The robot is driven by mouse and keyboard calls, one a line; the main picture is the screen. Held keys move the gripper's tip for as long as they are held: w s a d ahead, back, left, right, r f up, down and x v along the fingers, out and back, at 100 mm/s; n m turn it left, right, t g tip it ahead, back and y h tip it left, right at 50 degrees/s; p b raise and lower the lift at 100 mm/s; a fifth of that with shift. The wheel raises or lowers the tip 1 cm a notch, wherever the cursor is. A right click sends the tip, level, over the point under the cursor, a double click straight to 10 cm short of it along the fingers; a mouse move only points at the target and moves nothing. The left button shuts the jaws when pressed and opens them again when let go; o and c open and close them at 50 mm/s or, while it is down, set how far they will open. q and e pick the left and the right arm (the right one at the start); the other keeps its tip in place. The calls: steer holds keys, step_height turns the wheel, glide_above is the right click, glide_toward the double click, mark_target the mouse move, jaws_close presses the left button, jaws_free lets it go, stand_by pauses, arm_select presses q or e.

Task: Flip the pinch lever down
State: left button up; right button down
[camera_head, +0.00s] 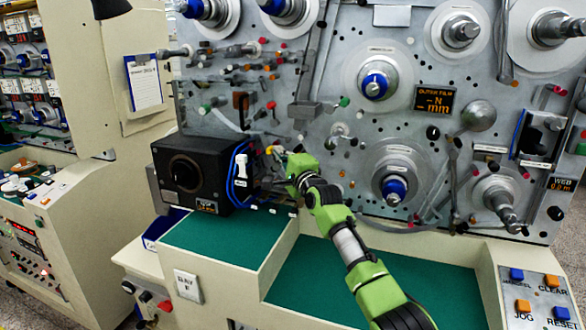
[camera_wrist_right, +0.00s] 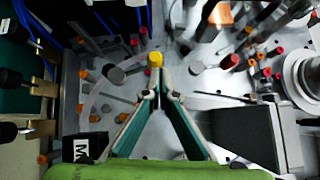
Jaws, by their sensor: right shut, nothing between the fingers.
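My right gripper (camera_head: 284,160) reaches in from the lower right in the head view, close to the machine's grey panel just right of the black box. In the right wrist view its two fingers (camera_wrist_right: 159,94) come together at the tips, with nothing between them. A yellow-tipped part (camera_wrist_right: 155,60) stands just beyond the fingertips and could be the end of the pinch lever; I cannot tell its tilt. In the head view the gripper and small parts crowd together there, so the lever is not clear. My left gripper is out of view.
The black box (camera_head: 180,170) with a round opening stands left of my right gripper, with a white fitting (camera_head: 241,168) and blue tubes on its side. Several coloured knobs and rollers stick out of the panel (camera_head: 330,90). The green ledge (camera_head: 390,285) below is clear.

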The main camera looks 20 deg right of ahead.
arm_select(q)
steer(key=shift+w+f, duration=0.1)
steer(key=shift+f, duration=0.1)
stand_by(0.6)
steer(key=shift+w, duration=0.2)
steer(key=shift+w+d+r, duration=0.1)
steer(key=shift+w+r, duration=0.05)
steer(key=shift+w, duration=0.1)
